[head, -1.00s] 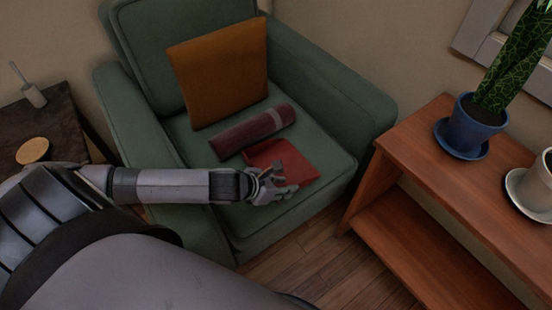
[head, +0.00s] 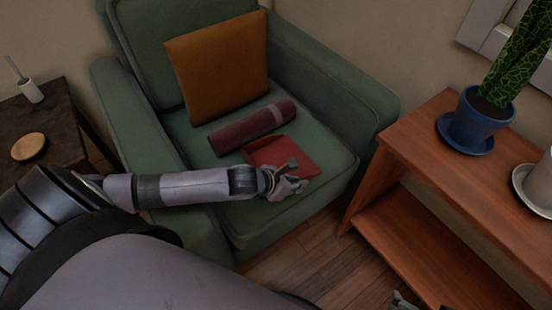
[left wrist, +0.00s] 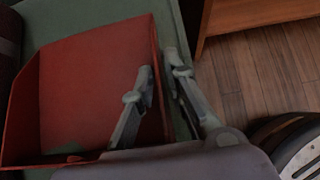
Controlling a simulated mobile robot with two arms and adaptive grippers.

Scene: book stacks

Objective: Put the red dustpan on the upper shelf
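The red dustpan (head: 284,152) lies on the seat of the green armchair, in front of a rolled maroon mat. In the left wrist view the dustpan (left wrist: 92,85) fills the left side, with its raised side wall towards my fingers. My left gripper (head: 290,180) is at its near right edge. Its fingers (left wrist: 162,72) are apart, one inside the pan and one outside, around the side wall. A gap shows beside the outer finger. The upper shelf (head: 425,140) is the top board of a wooden unit on the right. My right gripper (head: 402,300) barely shows at the bottom edge.
The upper shelf bears a blue plant pot (head: 472,125) and a pale pot (head: 540,185); its near left part is bare. The lower board (head: 410,250) looks empty. The chair's armrest (head: 340,90) stands between seat and unit. An orange cushion (head: 218,70) leans behind.

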